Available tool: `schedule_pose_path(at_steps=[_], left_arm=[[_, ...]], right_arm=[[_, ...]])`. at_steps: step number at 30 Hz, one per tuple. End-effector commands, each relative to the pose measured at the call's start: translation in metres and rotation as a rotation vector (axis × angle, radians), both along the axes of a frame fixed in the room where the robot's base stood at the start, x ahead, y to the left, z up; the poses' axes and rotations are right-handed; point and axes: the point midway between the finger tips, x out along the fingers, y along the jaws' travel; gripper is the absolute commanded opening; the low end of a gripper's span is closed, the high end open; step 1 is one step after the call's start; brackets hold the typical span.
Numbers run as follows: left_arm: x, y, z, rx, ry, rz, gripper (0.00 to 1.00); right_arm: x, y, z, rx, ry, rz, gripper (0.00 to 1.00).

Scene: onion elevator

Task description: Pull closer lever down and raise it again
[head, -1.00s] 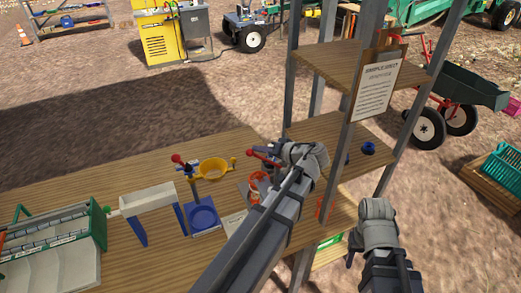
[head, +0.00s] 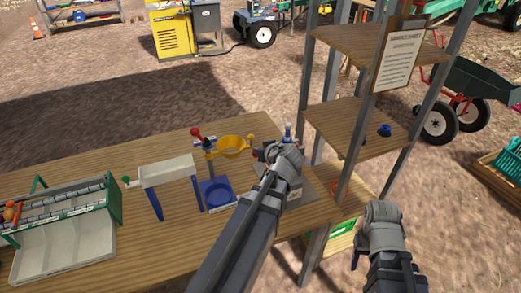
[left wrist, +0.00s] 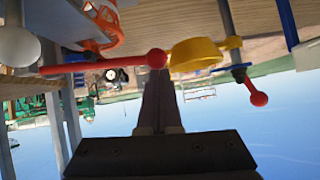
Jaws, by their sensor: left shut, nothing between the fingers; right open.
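A red lever (left wrist: 105,64) with a round red knob (left wrist: 157,58) runs across the left wrist view, which is upside down. My left gripper (head: 264,152) is shut and empty, its fingers up against or very near that knob; I cannot tell if they touch. In the head view only a small red bit shows by the fingers; my arm hides the rest. A second red ball (head: 195,132) tops the blue stand left of the gripper, beside a yellow bowl (head: 233,147). My right gripper (head: 357,257) hangs open and empty right of the table.
A wooden shelf rack (head: 350,128) with grey posts stands right of my left gripper. A white trough (head: 167,170) and a sorting tray (head: 75,250) stand on the table's left. The table's front middle is clear.

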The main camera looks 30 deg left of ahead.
Motion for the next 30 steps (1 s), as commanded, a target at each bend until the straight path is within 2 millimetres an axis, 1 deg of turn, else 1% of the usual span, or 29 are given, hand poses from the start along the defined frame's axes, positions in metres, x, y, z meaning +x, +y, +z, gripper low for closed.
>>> schedule_pose_path(at_steps=[1, 9, 25, 30], left_arm=[[0.0012, -0.0004, -0.007, 0.001, 0.001, -0.001, 0.0], [0.0022, -0.0014, -0.0153, 0.001, 0.004, -0.001, 0.0], [0.0022, -0.0016, -0.0156, 0.002, 0.005, -0.001, 0.0], [0.0018, -0.0008, -0.0114, 0.002, 0.005, -0.001, 0.0]], right_arm=[[0.0001, 0.0, -0.0069, 0.0, 0.0, 0.0, 0.5], [0.0, 0.0, -0.0152, 0.0, 0.0, 0.0, 0.5], [0.0001, 0.0, -0.0155, 0.0, 0.0, 0.0, 0.5], [0.0001, 0.0, -0.0112, 0.0, 0.0, 0.0, 0.5]])
